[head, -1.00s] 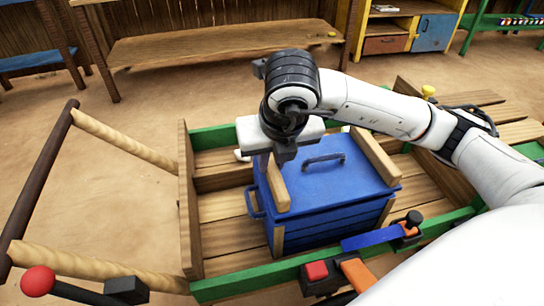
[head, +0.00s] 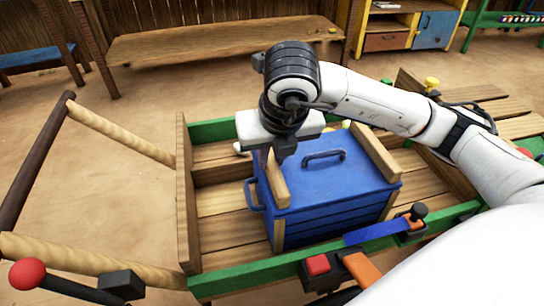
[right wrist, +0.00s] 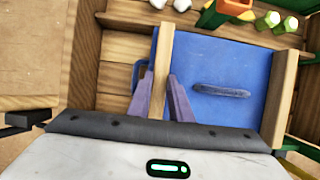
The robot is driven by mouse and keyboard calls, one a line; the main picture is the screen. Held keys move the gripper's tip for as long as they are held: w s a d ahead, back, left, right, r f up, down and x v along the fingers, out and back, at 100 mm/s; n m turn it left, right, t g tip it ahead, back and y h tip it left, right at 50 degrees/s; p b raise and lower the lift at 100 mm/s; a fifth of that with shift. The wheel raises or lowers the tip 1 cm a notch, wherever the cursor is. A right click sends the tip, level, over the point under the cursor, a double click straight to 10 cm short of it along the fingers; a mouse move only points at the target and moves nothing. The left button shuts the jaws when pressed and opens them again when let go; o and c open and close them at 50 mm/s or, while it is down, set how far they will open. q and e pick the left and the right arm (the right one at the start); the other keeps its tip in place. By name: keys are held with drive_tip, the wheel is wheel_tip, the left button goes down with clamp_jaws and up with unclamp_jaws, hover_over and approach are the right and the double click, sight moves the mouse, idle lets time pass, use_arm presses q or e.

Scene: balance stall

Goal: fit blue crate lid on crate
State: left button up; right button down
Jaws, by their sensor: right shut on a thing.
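The blue lid (head: 335,182) lies flat over the top of the blue crate (head: 335,222), with a dark handle in its middle and a wooden batten along each side. My right gripper (head: 273,160) is shut on the left batten (head: 278,186). In the right wrist view its fingers (right wrist: 160,80) stand on either side of that batten (right wrist: 160,62), and the lid (right wrist: 222,68) spreads to the right. The lid's edges look roughly lined up with the crate. I cannot tell whether it is fully seated or slightly raised. My left gripper is not in view.
The crate stands in a wooden cart with green rails (head: 235,281). Orange and blue latch parts (head: 375,233) sit on the near rail. Small pale and yellow-green objects (right wrist: 268,20) lie behind the crate. A wooden bench (head: 220,47) stands at the back. Left of the crate the cart floor is bare.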

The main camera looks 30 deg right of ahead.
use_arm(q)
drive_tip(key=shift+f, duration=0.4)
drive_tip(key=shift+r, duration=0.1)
use_arm(e)
drive_tip(key=shift+r, duration=0.1)
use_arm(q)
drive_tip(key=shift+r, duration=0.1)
use_arm(e)
drive_tip(key=c, duration=1.5)
unclamp_jaws()
drive_tip(key=shift+c, duration=0.2)
use_arm(q)
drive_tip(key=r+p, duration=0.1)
drive_tip(key=p, duration=0.2)
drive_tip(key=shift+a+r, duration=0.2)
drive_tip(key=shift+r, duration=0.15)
use_arm(e)
drive_tip(key=v, duration=1)
drive_tip(key=shift+r, duration=0.15)
drive_tip(key=shift+s, duration=0.1)
